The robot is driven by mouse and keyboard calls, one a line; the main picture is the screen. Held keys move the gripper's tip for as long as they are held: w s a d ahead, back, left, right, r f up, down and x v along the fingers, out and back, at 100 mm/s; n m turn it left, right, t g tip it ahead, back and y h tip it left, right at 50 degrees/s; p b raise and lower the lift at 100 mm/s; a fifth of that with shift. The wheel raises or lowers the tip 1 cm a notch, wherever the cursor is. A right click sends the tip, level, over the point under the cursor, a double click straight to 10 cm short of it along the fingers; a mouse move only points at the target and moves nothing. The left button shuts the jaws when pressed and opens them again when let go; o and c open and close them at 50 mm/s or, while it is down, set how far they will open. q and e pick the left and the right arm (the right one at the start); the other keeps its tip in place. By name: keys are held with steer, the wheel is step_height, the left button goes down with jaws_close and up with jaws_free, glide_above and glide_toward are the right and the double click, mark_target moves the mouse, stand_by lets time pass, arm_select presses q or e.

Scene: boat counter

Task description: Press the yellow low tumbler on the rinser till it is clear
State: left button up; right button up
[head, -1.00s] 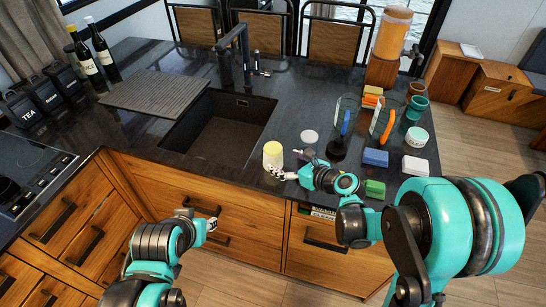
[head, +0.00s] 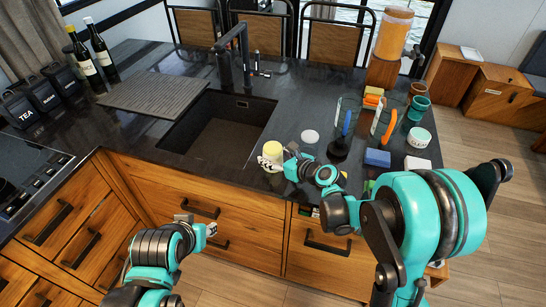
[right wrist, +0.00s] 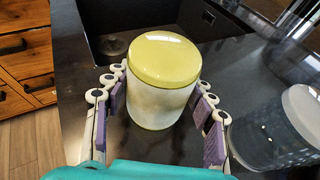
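The yellow low tumbler (head: 273,151) stands on the dark counter near the sink's right front corner. In the right wrist view the tumbler (right wrist: 160,85) has a flat yellow top and a pale, cloudy side. My right gripper (head: 278,163) is at the tumbler, and its fingers (right wrist: 160,118) are spread on both sides of it, with no clear grip. My left gripper (head: 198,224) is open and empty in front of the drawers, below the counter edge. A dark round piece (head: 337,150) to the right may be the rinser; I cannot tell for sure.
A see-through vessel with a white top (right wrist: 290,120) stands close right of the tumbler. The sink (head: 215,130) and black tap (head: 246,60) are behind left. Brushes, a blue sponge (head: 377,158), a white tub (head: 418,138) and teal cups (head: 417,107) crowd the right.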

mark_target(273, 147)
step_height(273, 147, up, 9)
steer(key=p, duration=0.3)
steer(key=shift+f+p, duration=0.1)
steer(key=shift+p, duration=0.3)
steer(key=shift+r, duration=0.65)
